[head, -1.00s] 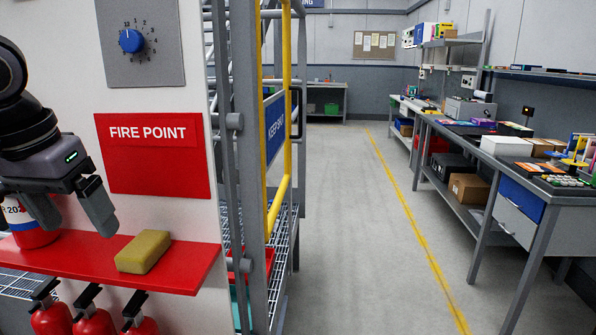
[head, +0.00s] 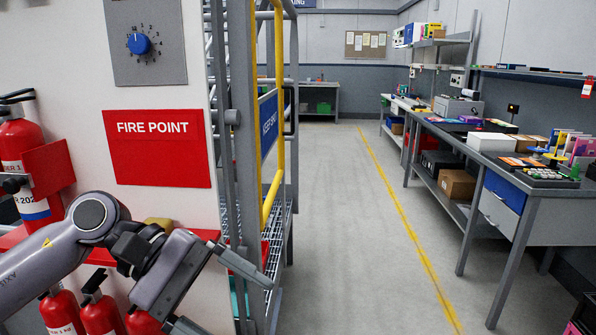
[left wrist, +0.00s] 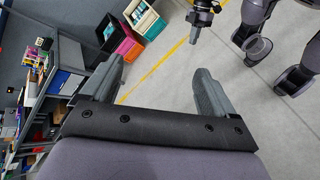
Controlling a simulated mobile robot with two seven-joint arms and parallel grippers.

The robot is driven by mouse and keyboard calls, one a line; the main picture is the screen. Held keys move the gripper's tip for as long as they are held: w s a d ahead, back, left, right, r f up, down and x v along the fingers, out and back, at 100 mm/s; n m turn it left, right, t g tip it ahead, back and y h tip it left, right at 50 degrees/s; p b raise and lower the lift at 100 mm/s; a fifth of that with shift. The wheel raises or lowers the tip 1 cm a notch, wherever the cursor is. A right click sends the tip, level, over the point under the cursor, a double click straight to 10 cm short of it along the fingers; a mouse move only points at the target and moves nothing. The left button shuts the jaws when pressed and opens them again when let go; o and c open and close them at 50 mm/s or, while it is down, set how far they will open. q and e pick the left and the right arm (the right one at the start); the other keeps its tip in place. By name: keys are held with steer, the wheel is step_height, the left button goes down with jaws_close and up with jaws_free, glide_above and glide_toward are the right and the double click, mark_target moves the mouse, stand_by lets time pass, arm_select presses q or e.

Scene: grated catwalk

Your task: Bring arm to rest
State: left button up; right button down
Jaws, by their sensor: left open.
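My left gripper (head: 236,308) is in front of the red shelf in the head view, tilted down to the right, with its fingers apart and nothing between them. The left wrist view shows its two open fingers (left wrist: 159,68) over the grey floor. My left arm crosses the lower left of the head view and hides part of the shelf. What looks like my right gripper (left wrist: 198,25) shows at the top of the left wrist view, too small to tell its opening.
A yellow sponge (head: 158,222) lies on the red shelf (head: 205,234), mostly hidden by my arm. Fire extinguishers (head: 62,312) hang below, and another (head: 22,150) stands left. A grey rack post (head: 240,120) is close to the gripper. The aisle floor (head: 345,220) is clear.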

arm_select(q)
steer(key=s+d+n+h, duration=0.1)
steer(key=d+n+h, duration=0.4)
steer(key=n+h, duration=0.15)
steer(key=w+a+f+m+t+y, duration=0.2)
steer(key=a+f+m+t+y, duration=0.25)
steer(key=f+m+t, duration=0.7)
steer(key=w+a+f+m+t+y, duration=0.4)
steer(key=m+t, duration=0.4)
steer(key=m, duration=0.9)
steer(key=s+a+f+n+g+y, duration=0.3)
steer(key=s+f+n, duration=0.4)
steer(key=f, duration=0.3)
steer(key=s+a+f+n+g+y, duration=0.3)
steer(key=s+a+f+n+y, duration=0.1)
steer(key=s+f+n, duration=0.3)
step_height(320, 180, down, 4)
steer(key=shift+s+a+f+g+p, duration=0.1)
steer(key=shift+s+a+g+p, duration=0.25)
steer(key=shift+s+a, duration=0.6)
steer(key=shift+d, duration=0.1)
